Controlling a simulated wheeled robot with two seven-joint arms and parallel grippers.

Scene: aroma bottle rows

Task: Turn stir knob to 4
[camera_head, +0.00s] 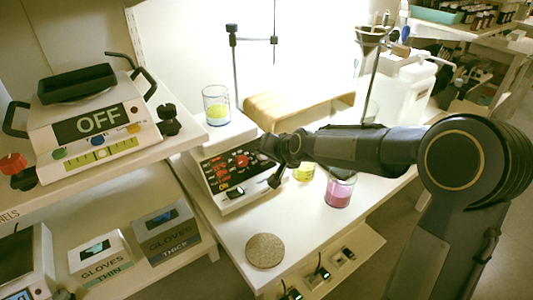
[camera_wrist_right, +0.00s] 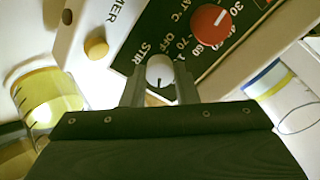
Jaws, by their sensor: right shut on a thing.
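The white stirring hotplate (camera_head: 243,203) stands on the white bench in the head view, with a dark control panel on its sloped front. In the right wrist view the white stir knob (camera_wrist_right: 160,70) sits beside the STIR and OFF lettering, with a dark pointer line toward the bottom of the picture. My right gripper (camera_wrist_right: 159,88) is shut on the stir knob, a finger on each side. In the head view my right gripper (camera_head: 272,163) is at the panel's right side and the knob there is hidden. My left gripper is not in view.
A red dial (camera_wrist_right: 210,26) is close to the stir knob. A beaker of pink liquid (camera_head: 340,190) and a yellow one (camera_head: 304,172) stand near my right arm. A round cork mat (camera_head: 265,250) lies in front.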

